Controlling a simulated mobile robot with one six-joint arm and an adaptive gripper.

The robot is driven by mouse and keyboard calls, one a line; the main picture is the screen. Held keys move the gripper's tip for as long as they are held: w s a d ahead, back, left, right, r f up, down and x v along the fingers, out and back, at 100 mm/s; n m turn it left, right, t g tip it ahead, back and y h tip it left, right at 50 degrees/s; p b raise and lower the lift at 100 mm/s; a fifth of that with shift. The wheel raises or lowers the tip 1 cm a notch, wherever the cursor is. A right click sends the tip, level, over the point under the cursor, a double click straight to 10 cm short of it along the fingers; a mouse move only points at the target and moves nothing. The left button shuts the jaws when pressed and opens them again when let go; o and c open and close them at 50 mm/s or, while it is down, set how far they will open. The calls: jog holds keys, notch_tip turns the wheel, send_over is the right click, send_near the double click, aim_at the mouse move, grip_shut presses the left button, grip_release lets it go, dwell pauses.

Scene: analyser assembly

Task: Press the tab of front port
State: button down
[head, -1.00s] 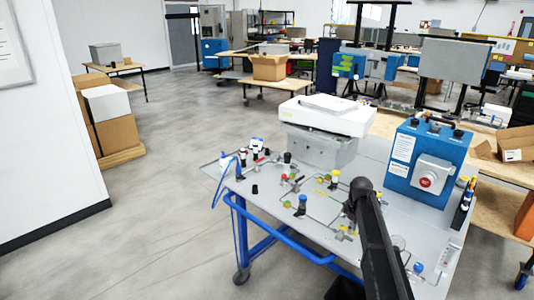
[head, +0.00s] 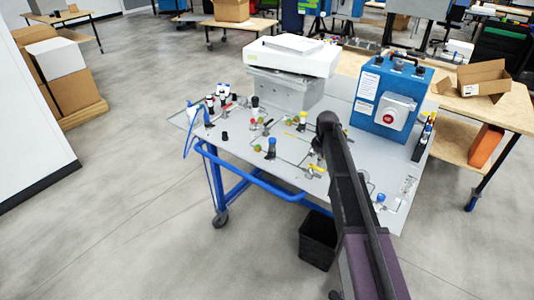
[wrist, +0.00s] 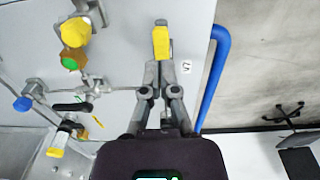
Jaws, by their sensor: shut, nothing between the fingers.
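My gripper (wrist: 160,68) is shut and empty in the wrist view, over the grey panel of the bench. A small yellow-capped fitting (wrist: 161,42) stands just beyond its fingertips, near the panel edge; I cannot tell whether they touch. A small label reading V7 (wrist: 187,66) lies right of the fingers. No part is clearly marked as the front port, and I cannot make out its tab. In the head view my arm hides the gripper and part of the bench top (head: 290,150).
In the wrist view, a yellow knob (wrist: 76,30), a blue knob (wrist: 22,103) and a black lever (wrist: 70,105) stand to the left. A blue rail (wrist: 215,75) runs along the edge. In the head view, a blue box (head: 390,95) and a white device (head: 292,55) stand on the bench.

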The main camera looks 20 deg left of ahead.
jog(key=w+a+r+m+t+y, duration=0.25)
jog(key=a+m, duration=0.45)
jog(key=a, duration=0.6)
notch_tip(320, 180, up, 4)
jog(key=f+m+t+y, duration=0.1)
jog(key=m+t+y, duration=0.3)
jog(key=m, duration=0.3)
send_over(266, 158)
jog(key=shift+w+r, duration=0.15)
jog(key=shift+r, duration=0.1)
jog(key=shift+f, duration=0.1)
notch_tip(266, 158, down, 9)
jog(key=b, duration=0.8)
